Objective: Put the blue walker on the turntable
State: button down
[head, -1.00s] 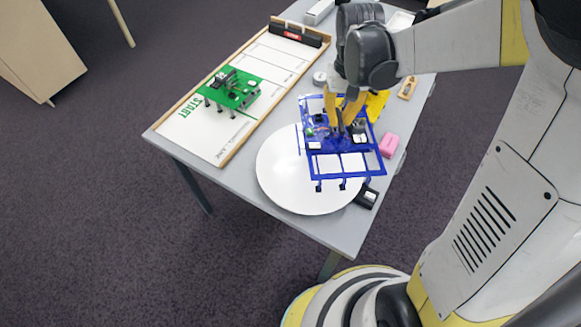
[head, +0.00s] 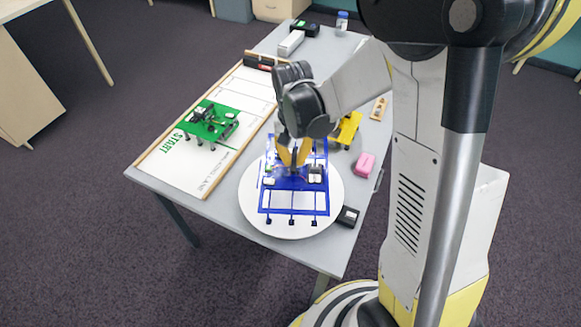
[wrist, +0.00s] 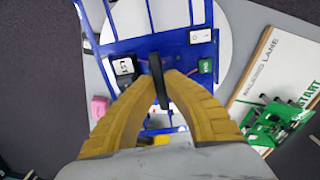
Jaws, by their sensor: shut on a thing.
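The blue walker (head: 293,199) is an open blue frame with small dark feet and boxes on top. It shows over the white round turntable (head: 254,216) in the head view. My gripper (head: 293,163) is shut on the walker's middle from above. In the wrist view the yellow fingers (wrist: 160,82) close on a dark upright part at the centre of the blue walker (wrist: 165,42), with the white turntable (wrist: 222,40) beneath. I cannot tell whether the walker's feet touch the turntable. My fingers and wrist hide part of the walker's far side.
A green walker (head: 209,124) stands on the white walking-lane board (head: 190,168) at left. A yellow walker (head: 346,130), a pink block (head: 364,165) and a black box (head: 348,216) lie right of the turntable. Table edges are close at front and right.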

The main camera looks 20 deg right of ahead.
jog(key=shift+w+f, duration=0.3)
jog(key=shift+w, duration=0.2)
jog(key=shift+w+f, duration=0.3)
jog(key=shift+w, duration=0.2)
jog(key=shift+f, duration=0.15)
notch_tip(320, 180, down, 4)
jog(key=shift+r+b, duration=0.1)
jog(key=shift+b, duration=0.95)
jog(key=shift+r, duration=0.1)
jog(key=c, duration=1.6)
grip_release()
